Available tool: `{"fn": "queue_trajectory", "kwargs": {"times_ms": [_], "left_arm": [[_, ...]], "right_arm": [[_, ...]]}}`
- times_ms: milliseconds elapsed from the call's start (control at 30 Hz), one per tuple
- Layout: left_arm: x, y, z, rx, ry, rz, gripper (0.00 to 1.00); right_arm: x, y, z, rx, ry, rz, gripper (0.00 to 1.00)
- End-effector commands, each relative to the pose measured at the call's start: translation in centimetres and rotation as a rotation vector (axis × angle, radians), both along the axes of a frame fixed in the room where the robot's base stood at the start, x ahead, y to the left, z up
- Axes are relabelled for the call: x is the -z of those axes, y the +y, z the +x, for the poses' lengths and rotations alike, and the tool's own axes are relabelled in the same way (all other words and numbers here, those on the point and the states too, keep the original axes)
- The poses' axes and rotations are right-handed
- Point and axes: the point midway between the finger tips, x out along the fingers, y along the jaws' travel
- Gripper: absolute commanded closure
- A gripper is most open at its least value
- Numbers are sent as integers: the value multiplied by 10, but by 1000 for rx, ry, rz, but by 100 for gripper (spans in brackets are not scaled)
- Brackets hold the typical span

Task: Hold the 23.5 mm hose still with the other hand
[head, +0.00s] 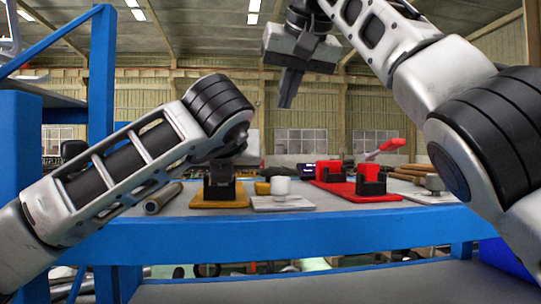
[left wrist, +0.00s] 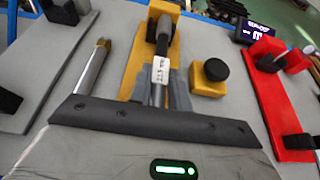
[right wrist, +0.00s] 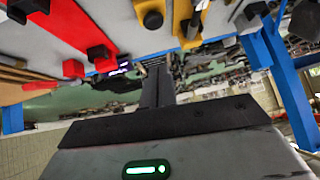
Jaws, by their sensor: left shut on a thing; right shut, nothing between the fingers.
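In the left wrist view, a dark hose (left wrist: 163,38) with a small white label lies along the yellow stand (left wrist: 172,52). The label's print is too small to read surely. My left gripper (left wrist: 160,95) is shut on this hose near the label. In the head view, my left wrist hangs over the yellow stand (head: 207,202) and its black block (head: 219,190), and it hides the grip and most of the hose. My right gripper (head: 288,88) is raised high above the bench, well away from the hose. It is shut and empty, with its fingers together in the right wrist view (right wrist: 157,85).
Red stands (head: 368,188) are right of the yellow stand. A white cup-like part (head: 280,186) stands on a pale plate between them. A grey tube (head: 163,198) lies to the left. A blue post (head: 102,75) rises at the left. The air around my right gripper is free.

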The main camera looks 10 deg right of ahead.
Motion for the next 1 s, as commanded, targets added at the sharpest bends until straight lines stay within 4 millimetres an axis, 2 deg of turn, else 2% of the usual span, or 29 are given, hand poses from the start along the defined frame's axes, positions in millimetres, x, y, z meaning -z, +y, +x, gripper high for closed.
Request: {"fn": "queue_trajectory", "kwargs": {"times_ms": [133,467,567,1000], "left_arm": [[-1,0,0,0,-2,0,100],[-1,0,0,0,-2,0,100],[-1,0,0,0,-2,-1,100],[-1,0,0,0,-3,-1,100]], "right_arm": [[-7,0,-5,85,-7,5,100],[-5,0,-3,83,-6,6,100],[2,1,4,84,-5,5,100],[53,7,52,81,-2,3,100]]}}
